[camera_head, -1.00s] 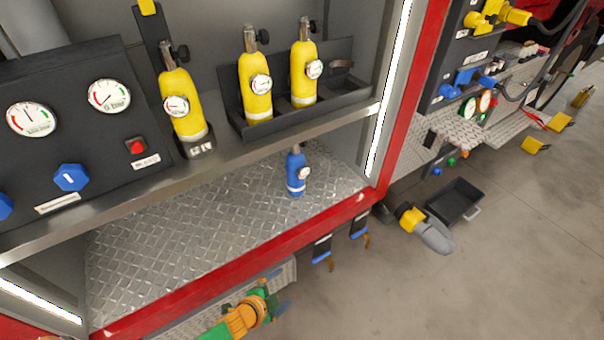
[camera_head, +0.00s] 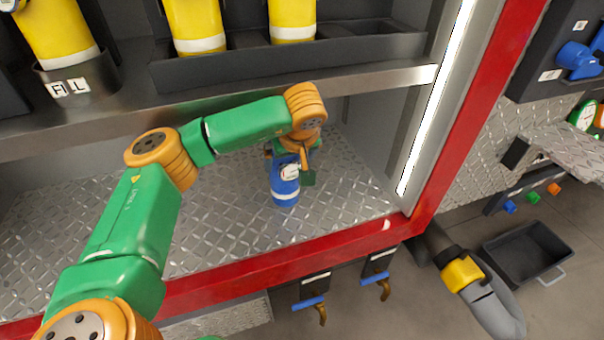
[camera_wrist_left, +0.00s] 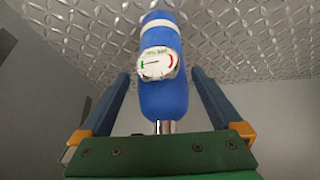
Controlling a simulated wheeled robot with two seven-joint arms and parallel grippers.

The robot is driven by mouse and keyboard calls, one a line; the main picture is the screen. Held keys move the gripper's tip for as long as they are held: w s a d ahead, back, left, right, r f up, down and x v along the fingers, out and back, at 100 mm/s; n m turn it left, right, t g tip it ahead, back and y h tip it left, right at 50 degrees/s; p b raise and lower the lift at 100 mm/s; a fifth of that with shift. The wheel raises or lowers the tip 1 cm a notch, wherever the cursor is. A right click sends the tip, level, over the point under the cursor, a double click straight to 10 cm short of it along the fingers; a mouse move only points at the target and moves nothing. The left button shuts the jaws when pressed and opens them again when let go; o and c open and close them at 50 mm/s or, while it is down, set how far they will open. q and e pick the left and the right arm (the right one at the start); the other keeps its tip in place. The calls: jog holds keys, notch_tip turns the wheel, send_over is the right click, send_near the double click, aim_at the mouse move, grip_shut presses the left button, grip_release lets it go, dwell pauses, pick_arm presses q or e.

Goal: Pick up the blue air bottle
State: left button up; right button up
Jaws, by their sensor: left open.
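The blue air bottle (camera_head: 285,185) stands upright on the diamond-plate floor of the lower compartment, with a white band and a round gauge. My left arm reaches in from the left, and its gripper (camera_head: 292,168) is at the bottle's upper part, partly covering it. In the left wrist view the blue bottle (camera_wrist_left: 163,95) lies between the two spread fingers of the left gripper (camera_wrist_left: 161,95), with visible gaps on both sides. Its gauge faces the camera and its metal neck points toward the palm. My right gripper is not in view.
A metal shelf (camera_head: 220,105) with yellow bottles (camera_head: 292,20) runs above the compartment, close over my left arm. The red front edge (camera_head: 280,262) and a lit right post (camera_head: 435,100) bound the opening. A black tray (camera_head: 525,250) lies outside at right.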

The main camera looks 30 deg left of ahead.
pick_arm(q)
jog(key=shift+w+a+f, duration=0.1)
jog(key=shift+a+f, duration=0.1)
jog(key=shift+a, duration=0.2)
jog(key=x, duration=0.6)
jog(key=shift+d+f, duration=0.15)
jog(key=c, duration=1.5)
grip_shut()
